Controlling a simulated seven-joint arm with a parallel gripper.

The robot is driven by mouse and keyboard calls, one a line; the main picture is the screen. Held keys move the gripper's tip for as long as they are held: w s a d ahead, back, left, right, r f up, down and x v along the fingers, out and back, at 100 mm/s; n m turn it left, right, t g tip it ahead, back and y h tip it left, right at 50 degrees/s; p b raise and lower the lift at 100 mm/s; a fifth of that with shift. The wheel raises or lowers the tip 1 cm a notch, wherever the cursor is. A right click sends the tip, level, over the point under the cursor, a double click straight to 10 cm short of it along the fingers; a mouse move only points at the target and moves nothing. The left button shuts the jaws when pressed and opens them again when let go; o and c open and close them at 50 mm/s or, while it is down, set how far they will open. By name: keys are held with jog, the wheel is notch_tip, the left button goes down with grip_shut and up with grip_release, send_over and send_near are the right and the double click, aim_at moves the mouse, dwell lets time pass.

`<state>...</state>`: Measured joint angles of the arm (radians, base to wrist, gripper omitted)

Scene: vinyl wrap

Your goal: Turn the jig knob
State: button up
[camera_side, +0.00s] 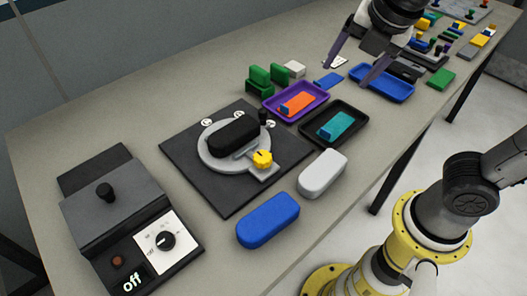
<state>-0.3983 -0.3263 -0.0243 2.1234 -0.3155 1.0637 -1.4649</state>
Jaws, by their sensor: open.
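The jig is a dark square plate with a grey round fixture (207,157) on it. A black rounded block (233,134) lies on the fixture. A yellow knob (262,159) sits at the fixture's lower right, on a small grey bracket. My gripper (348,65) is open and empty, raised at the upper right, with its fingers apart above the area of the trays. It is well away from the knob and touches nothing that I can make out.
A heater-like box (110,205) with a dial and an "off" display stands at the front left. Blue (268,220) and white (322,174) rounded blocks lie right of the jig. Purple (270,103), black (335,143) and blue (383,94) trays and green blocks (262,78) stand behind.

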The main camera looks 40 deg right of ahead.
jog(key=w+a+f+n, duration=0.1)
jog(key=w+a+n, duration=0.2)
jog(key=a+n, duration=0.45)
jog(key=n, duration=0.2)
send_near(262, 157)
jog(key=shift+m, duration=0.35)
jog(key=x, duration=0.8)
jog(key=shift+w+d+f, duration=0.1)
jog(key=shift+w+f, duration=0.05)
jog(key=shift+f, duration=0.05)
jog(key=shift+g, duration=0.3)
grip_shut()
